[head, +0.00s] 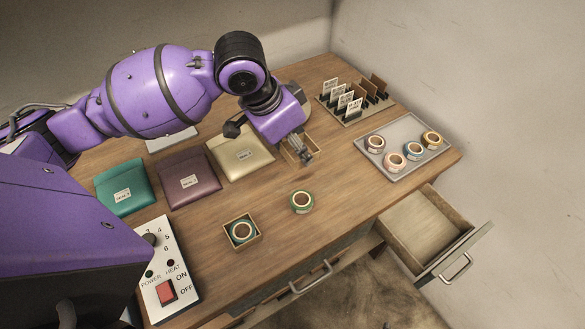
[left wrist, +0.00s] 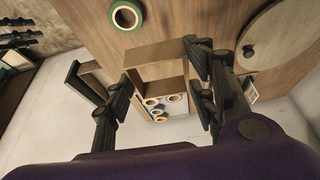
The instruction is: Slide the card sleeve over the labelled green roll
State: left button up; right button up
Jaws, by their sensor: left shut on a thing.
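My left gripper (head: 300,152) is shut on a tan, hollow card sleeve (head: 314,142), holding it behind the green roll. In the left wrist view the sleeve (left wrist: 160,52) sits between the two fingers (left wrist: 160,70), and I can see through its opening. The green roll (head: 302,202) lies flat on the bare tabletop, in front of the gripper and apart from the sleeve. It shows at the top of the left wrist view (left wrist: 125,15). Its label is too small to read. The height of the sleeve above the table is unclear. My right gripper is not in view.
A teal roll (head: 243,231) sits inside another square sleeve (head: 258,243) at the front. A grey tray (head: 372,162) holds several rolls at right. Three pouches (head: 188,180) lie at left, a card rack (head: 350,113) stands behind, and a drawer (head: 425,240) hangs open.

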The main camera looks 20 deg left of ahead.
pick_arm(q)
jog(key=s+f+m+g, duration=0.1)
jog(key=f+m, duration=0.1)
jog(key=m, duration=0.1)
jog(key=s+d+f+m+g+h+b, duration=0.1)
jog(key=f+m, duration=0.2)
jog(key=s+d+f+m+g+b, duration=0.1)
jog(key=s+f+m, duration=0.1)
jog(key=shift+f+m+h, duration=0.15)
jog(key=shift+m+h, duration=0.15)
jog(key=shift+m, duration=0.1)
notch_tip(320, 180, down, 2)
jog(key=shift+b, duration=0.75)
jog(key=shift+w+f, duration=0.1)
jog(key=shift+f, duration=0.95)
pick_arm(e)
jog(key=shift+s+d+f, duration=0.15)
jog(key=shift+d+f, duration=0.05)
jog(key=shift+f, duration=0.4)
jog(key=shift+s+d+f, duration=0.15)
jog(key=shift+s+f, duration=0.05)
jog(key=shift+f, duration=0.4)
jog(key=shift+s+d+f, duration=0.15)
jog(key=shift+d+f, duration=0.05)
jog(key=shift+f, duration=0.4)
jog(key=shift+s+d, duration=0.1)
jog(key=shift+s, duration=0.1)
